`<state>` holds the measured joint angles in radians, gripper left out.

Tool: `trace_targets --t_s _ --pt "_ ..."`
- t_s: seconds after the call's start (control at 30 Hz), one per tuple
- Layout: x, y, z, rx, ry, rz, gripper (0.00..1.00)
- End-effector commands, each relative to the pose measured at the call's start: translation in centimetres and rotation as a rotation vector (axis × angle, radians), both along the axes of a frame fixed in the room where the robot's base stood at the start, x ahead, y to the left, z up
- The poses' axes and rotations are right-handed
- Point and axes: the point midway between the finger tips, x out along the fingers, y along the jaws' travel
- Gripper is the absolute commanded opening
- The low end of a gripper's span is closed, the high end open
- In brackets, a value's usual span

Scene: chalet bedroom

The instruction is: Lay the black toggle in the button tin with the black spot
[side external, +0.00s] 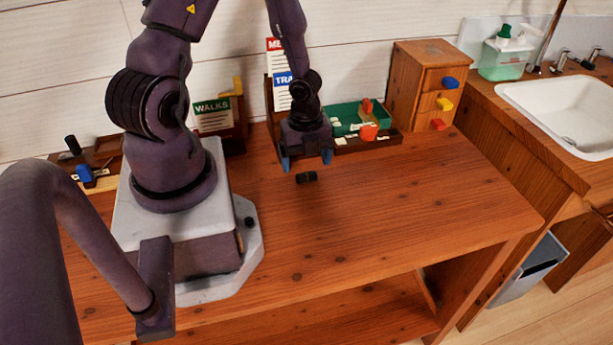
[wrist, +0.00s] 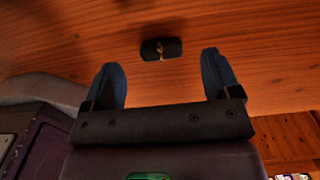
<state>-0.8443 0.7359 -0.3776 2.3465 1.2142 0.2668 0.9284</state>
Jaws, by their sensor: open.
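The black toggle (side external: 306,177) lies on the bare wooden table, just below my gripper (side external: 306,160) in the side view. In the wrist view the toggle (wrist: 161,49) is a short dark piece with a tan mark at its middle. It lies ahead of the gap between the blue fingertips of my gripper (wrist: 161,64), roughly centred on it. The fingers are apart with nothing between them. I cannot make out a button tin with a black spot in either view.
Behind my gripper stand a green tray (side external: 343,112) holding small red and white pieces, and upright cards. A small drawer cabinet (side external: 405,82) stands at the back right. A wooden tray (side external: 103,184) with black and blue items is at the left. The table's right front is clear.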

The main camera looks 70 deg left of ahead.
Motion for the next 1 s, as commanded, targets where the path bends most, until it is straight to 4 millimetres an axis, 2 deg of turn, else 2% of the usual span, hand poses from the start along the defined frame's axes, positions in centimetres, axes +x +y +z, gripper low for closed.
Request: trace_targets --t_s 0.1,0.3,0.63,0.67,0.87,0.9,1.0 --pt "0.0 0.2 -1.9 -0.001 0.004 -0.003 0.83" --pt "0.1 0.3 -3.2 0.0 0.001 -0.001 0.83" --pt "0.1 0.3 -3.6 0.0 0.0 0.001 0.83" --pt "0.1 0.3 -3.6 0.0 0.0 0.001 0.81" --pt "0.1 0.3 -3.6 0.001 0.0 0.0 0.35" --pt "0.1 0.3 -3.5 0.001 0.0 0.0 0.3" --pt "0.1 0.3 -3.5 0.001 0.0 0.0 0.27"
